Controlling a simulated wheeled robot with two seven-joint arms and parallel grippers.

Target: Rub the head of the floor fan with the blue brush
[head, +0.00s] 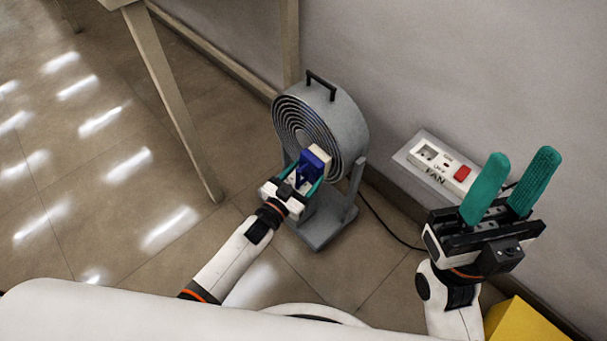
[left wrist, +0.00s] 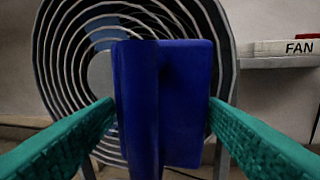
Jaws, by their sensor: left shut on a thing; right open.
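The grey floor fan (head: 345,122) stands on the floor by the wall, with a round ringed grille and a black handle on top. Its grille also fills much of the left wrist view (left wrist: 75,60). My left gripper (head: 300,178) is shut on the blue brush (head: 314,162), in front of the lower right of the fan head. In the left wrist view the brush (left wrist: 185,100) sits between the teal fingers and hides part of the grille. I cannot tell whether the brush touches the grille. My right gripper (head: 512,188) is open and empty, raised at the right.
A wall box (head: 430,160) with a socket, a red switch and the label FAN is right of the fan. A black cable (head: 388,228) runs along the floor from the fan. A table leg (head: 175,105) stands to the left. A yellow object (head: 522,322) is at the bottom right.

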